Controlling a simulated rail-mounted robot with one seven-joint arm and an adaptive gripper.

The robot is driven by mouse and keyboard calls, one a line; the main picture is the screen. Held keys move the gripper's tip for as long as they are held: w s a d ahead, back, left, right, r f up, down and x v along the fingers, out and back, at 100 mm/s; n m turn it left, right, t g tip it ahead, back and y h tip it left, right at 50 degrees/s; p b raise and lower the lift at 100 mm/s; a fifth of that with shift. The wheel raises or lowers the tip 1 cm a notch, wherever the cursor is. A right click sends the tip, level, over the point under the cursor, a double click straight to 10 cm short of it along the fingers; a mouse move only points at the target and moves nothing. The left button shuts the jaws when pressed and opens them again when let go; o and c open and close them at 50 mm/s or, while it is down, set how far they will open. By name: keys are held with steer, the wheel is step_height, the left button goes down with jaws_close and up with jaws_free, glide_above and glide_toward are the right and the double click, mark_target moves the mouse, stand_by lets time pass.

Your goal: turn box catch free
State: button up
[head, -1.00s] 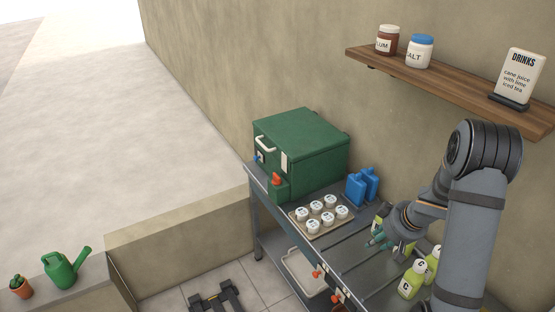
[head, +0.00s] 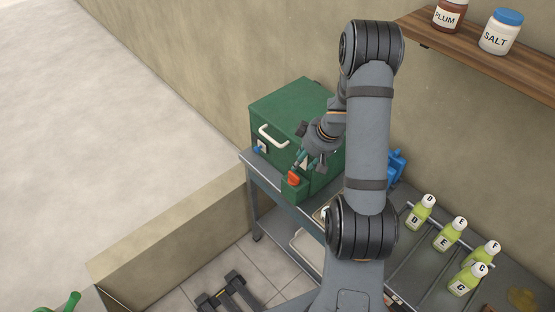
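The green box (head: 290,103) stands closed on the far end of the metal bench, with a white handle (head: 272,137) on its front. My gripper (head: 305,165) is at the box's front right, pointing down and left, just above the orange-red knob (head: 293,178). The pale catch strip on the box front is mostly hidden by my gripper; a small pale patch shows between the fingers. I cannot tell whether the fingers touch the catch or are closed on it. A small blue part (head: 257,149) is at the box's lower left.
Several labelled green bottles (head: 450,235) stand on the bench at right. A wall shelf (head: 480,62) holds the plum jar (head: 448,15) and the salt jar (head: 501,32). The cups are hidden by my arm.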

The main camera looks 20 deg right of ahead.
mark_target(296, 175)
steer(key=f+b, duration=0.1)
steer(key=f, duration=0.1)
steer(key=f+b, duration=0.2)
steer(key=shift+s+d, duration=0.2)
steer(key=shift+s, duration=0.2)
steer(key=b+x, duration=0.1)
steer(key=x, duration=0.1)
steer(key=b+x, duration=0.1)
steer(key=x, duration=0.1)
steer(key=shift+w+a, duration=0.15)
steer(key=shift+w, duration=0.3)
steer(key=shift+f, duration=0.35)
steer(key=shift+w, duration=0.15)
steer(key=shift+c, duration=0.2)
jaws_close()
